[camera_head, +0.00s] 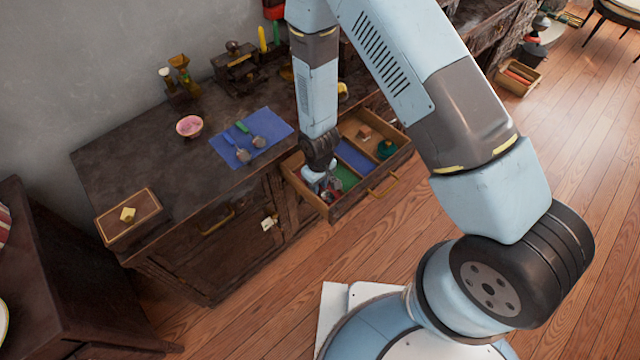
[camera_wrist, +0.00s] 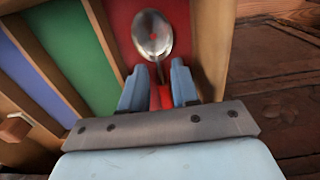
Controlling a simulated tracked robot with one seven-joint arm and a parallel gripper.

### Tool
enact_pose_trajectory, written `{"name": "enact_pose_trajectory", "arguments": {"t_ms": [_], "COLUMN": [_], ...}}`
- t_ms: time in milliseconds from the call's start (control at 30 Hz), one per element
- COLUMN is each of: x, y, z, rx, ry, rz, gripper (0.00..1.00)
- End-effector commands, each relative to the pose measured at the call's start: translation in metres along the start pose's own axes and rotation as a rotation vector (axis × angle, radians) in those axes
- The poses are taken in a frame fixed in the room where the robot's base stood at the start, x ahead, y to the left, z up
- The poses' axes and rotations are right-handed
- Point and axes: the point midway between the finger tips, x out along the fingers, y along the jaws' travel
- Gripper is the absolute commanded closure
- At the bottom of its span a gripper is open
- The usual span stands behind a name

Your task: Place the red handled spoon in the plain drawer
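The red handled spoon (camera_wrist: 152,38) shows in the wrist view, its metal bowl over the red compartment (camera_wrist: 190,62). Its red handle runs down between the two fingers of my gripper (camera_wrist: 158,88). The fingers stand apart on either side of the handle; whether they press on it is not clear. In the head view my gripper (camera_head: 322,182) points down at the near left end of the open drawer (camera_head: 345,212). The plain wood compartment (camera_head: 352,126) is at the drawer's far right end, beyond the green (camera_head: 346,176) and blue (camera_head: 354,156) ones.
The plain compartment holds a small brown block (camera_head: 364,132) and a dark green object (camera_head: 386,149). On the cabinet top lie a blue mat (camera_head: 279,121) with two utensils, a pink bowl (camera_head: 190,126) and a wooden box (camera_head: 128,216). Dividers separate the compartments. The floor in front is clear.

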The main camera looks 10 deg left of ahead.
Motion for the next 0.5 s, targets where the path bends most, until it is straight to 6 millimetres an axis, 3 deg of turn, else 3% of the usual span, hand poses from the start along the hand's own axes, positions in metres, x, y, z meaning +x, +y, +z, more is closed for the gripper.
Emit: {"name": "enact_pose_trajectory", "arguments": {"t_ms": [267, 500], "x": [-0.001, -0.021], "y": [0.000, 0.001], "z": [0.000, -0.001], "rx": [0.000, 0.001], "ry": [0.001, 0.004], "rz": [0.000, 0.000], "gripper": [0.69, 0.69]}}
